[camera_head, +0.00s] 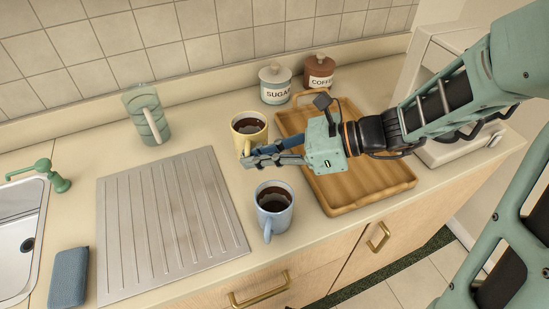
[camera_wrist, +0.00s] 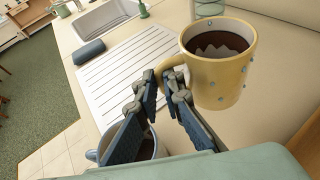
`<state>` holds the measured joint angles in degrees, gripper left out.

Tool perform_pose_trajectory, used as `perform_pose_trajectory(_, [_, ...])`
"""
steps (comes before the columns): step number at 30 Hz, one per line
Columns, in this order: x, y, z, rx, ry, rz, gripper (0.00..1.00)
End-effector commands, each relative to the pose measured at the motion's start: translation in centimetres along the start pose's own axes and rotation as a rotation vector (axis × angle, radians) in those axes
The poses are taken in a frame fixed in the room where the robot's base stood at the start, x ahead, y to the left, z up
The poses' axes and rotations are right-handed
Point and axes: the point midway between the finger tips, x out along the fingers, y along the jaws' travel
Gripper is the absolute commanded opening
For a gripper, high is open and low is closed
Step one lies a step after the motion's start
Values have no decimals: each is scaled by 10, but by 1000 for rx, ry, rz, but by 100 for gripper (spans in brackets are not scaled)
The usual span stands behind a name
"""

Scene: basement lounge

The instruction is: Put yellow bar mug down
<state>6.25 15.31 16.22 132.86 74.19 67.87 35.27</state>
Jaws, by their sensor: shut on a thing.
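The yellow bar mug (camera_head: 249,128) is upright with dark liquid inside, over the counter between the drainboard and the wooden tray. My gripper (camera_head: 248,160) is shut on its handle, reaching in from the right. In the wrist view the yellow mug (camera_wrist: 218,72) has small raised dots, and its handle lies between my gripper's fingertips (camera_wrist: 168,84). I cannot tell whether the mug's base touches the counter.
A blue mug (camera_head: 273,212) with dark liquid stands just in front of my gripper. A wooden tray (camera_head: 375,192) lies right, under my arm. Sugar (camera_head: 275,85) and coffee (camera_head: 319,73) jars, a green pitcher (camera_head: 146,115), a ridged drainboard (camera_head: 170,220) and a blue sponge (camera_head: 69,278) are around.

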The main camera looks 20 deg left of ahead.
Motion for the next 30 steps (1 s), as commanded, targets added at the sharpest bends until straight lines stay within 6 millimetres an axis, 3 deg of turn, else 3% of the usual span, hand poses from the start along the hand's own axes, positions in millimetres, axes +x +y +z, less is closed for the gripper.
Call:
perform_pose_trajectory(1, [2,-6,-14,-1,-1,-1,0])
perform_pose_trajectory(3, [1,-11,-22,-1,-2,-1,0])
perform_pose_trajectory(13, [-1,-22,-38,0,-2,-1,0])
perform_pose_trajectory(21, [8,-26,-66,-1,-1,-1,0])
perform_pose_trajectory(30, [9,-26,-69,-1,-2,-1,0])
